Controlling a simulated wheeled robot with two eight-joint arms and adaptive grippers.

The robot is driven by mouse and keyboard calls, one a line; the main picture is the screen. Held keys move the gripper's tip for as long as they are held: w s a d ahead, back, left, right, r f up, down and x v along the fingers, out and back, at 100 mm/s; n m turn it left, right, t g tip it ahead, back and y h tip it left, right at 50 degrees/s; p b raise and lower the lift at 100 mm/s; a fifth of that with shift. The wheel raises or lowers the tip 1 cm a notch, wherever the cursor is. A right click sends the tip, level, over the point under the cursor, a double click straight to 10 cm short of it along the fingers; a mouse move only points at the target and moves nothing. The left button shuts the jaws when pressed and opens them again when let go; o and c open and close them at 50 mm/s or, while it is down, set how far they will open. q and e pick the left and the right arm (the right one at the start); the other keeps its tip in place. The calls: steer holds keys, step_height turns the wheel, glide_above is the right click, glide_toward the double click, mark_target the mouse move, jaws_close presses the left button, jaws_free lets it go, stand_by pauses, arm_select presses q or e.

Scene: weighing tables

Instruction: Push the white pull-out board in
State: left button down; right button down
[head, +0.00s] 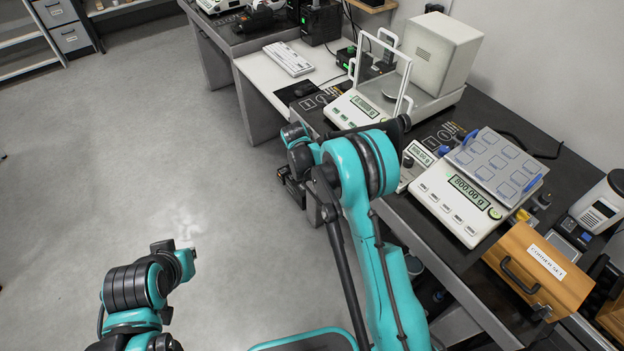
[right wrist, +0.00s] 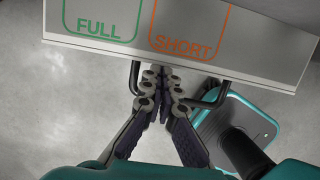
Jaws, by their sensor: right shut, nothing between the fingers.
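The white pull-out board (right wrist: 185,58) crosses the top of the right wrist view, with a green FULL outline and an orange SHORT outline on its top. A dark handle (right wrist: 133,78) sticks out from its front edge; its other bent end shows at the right. My right gripper (right wrist: 163,76) is shut and empty, its fingertips at the board's front edge between the handle's two ends. Whether the tips touch the edge I cannot tell. In the head view my right arm hides this spot. My left arm shows at the lower left, but I make out no left fingers.
The dark table (head: 425,215) carries a scale reading 800.00 g (head: 465,200), a balance with a glass frame (head: 365,110) and a wooden box (head: 537,268). A white desk section with a keyboard (head: 288,58) adjoins it. The grey floor at left is clear.

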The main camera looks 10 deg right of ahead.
steer(key=w+d, duration=0.1)
steer(key=d, duration=0.3)
steer(key=w+d, duration=0.1)
steer(key=d, duration=0.2)
steer(key=shift+w, duration=0.3)
steer(key=shift+r, duration=0.1)
